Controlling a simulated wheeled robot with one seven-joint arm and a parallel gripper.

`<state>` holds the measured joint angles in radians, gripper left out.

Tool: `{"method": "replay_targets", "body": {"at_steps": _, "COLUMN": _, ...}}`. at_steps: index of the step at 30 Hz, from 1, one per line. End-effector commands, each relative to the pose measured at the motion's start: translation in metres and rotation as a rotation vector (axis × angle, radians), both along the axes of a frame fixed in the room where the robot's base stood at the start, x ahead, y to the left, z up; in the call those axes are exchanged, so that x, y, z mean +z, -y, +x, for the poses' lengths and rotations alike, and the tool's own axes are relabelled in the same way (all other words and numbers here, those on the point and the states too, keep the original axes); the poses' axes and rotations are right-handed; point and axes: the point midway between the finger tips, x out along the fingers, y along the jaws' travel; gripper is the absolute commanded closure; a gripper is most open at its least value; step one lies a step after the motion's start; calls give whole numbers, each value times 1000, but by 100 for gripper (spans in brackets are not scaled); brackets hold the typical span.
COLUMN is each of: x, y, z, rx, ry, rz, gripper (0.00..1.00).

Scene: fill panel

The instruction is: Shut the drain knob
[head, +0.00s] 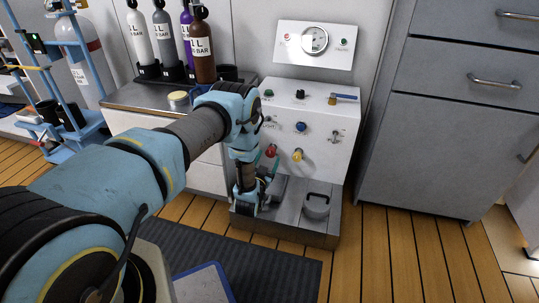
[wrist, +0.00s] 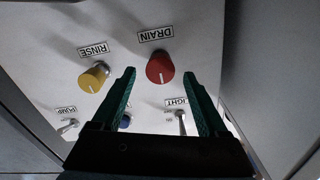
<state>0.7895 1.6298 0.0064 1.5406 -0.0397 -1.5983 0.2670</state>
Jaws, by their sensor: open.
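The red drain knob (wrist: 160,68) sits between the tips of my open gripper (wrist: 159,74) in the wrist view. Its DRAIN label reads upside down there, and its pale pointer line runs toward the bottom of that picture. I cannot tell whether the fingers touch the knob. In the head view the red knob (head: 271,151) is on the lower front of the white panel (head: 318,125), with the green fingers of my gripper (head: 266,163) just below and around it. My wrist hides part of the panel's left side.
The yellow rinse knob (wrist: 93,77) is close beside the drain knob; it also shows in the head view (head: 297,155). A light switch (wrist: 181,122), a pump switch (wrist: 69,126) and a blue knob (head: 301,127) are nearby. A metal base (head: 317,234) with a handled lid (head: 317,205) lies below.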

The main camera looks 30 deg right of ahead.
Motion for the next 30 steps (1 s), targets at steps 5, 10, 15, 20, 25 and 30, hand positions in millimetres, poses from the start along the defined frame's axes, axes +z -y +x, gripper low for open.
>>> {"method": "replay_targets", "body": {"at_steps": 5, "x": 2, "y": -26, "z": -28, "rx": -1, "ry": -3, "rz": 3, "gripper": 24}}
{"method": "replay_targets", "body": {"at_steps": 10, "x": 1, "y": -45, "z": -48, "rx": 0, "ry": -2, "rz": 1, "gripper": 24}}
{"method": "replay_targets", "body": {"at_steps": 15, "x": 1, "y": -54, "z": -58, "rx": 0, "ry": -1, "rz": 1, "gripper": 24}}
{"method": "replay_targets", "body": {"at_steps": 20, "x": 0, "y": -56, "z": -60, "rx": 0, "ry": -1, "rz": 1, "gripper": 24}}
{"method": "replay_targets", "body": {"at_steps": 25, "x": 0, "y": -55, "z": -60, "rx": 0, "ry": 0, "rz": 0, "gripper": 24}}
{"method": "replay_targets", "body": {"at_steps": 30, "x": 0, "y": -55, "z": -59, "rx": 0, "ry": 0, "rz": 0, "gripper": 24}}
